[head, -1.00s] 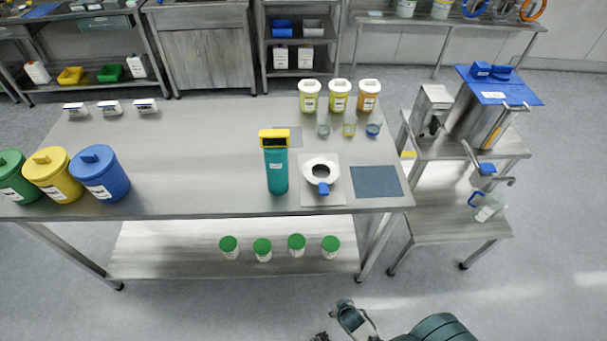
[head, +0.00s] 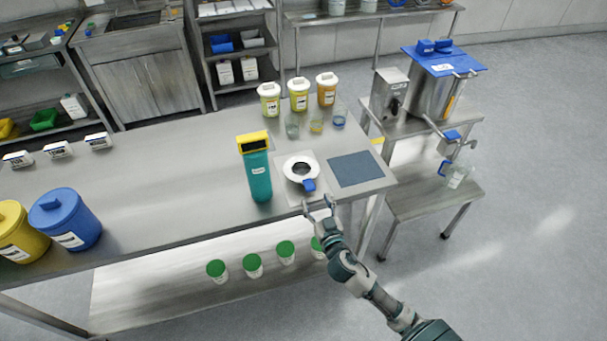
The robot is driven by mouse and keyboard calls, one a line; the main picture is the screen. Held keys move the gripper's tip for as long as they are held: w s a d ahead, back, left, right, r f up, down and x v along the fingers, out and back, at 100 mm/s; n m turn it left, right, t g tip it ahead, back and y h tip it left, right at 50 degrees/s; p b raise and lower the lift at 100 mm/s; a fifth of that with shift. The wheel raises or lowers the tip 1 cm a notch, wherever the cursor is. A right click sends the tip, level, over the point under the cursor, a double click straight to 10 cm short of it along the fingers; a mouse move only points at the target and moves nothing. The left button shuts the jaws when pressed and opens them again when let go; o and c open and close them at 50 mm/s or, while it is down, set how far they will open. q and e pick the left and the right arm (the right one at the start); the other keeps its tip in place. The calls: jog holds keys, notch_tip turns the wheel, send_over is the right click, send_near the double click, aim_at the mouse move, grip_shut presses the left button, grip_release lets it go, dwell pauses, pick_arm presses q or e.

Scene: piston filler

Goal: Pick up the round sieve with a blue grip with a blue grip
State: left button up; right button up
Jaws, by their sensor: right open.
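The round sieve (head: 290,164) is a white ring with a dark centre and a blue grip (head: 309,185) on its near side. It lies on a light square mat near the front edge of the steel table, in the head view. My right gripper (head: 319,202) is open and empty, just in front of the blue grip at the table's front edge. A small gap seems to part its fingers from the grip; exact contact cannot be told. My left gripper is not in view.
A teal device with a yellow top (head: 257,168) stands left of the sieve. A dark blue mat (head: 356,169) lies to its right. Green-lidded jars (head: 252,263) are on the lower shelf (head: 150,305).

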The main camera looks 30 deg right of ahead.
aim_at(309, 186)
jog(key=shift+w, duration=1.2)
jog(key=x, duration=0.4)
jog(key=shift+s+r, duration=0.1)
jog(key=shift+w+d, duration=0.4)
jog(key=shift+w, duration=0.05)
jog(key=shift+a, duration=0.15)
jog(key=c, duration=0.9)
jog(key=shift+c, duration=0.2)
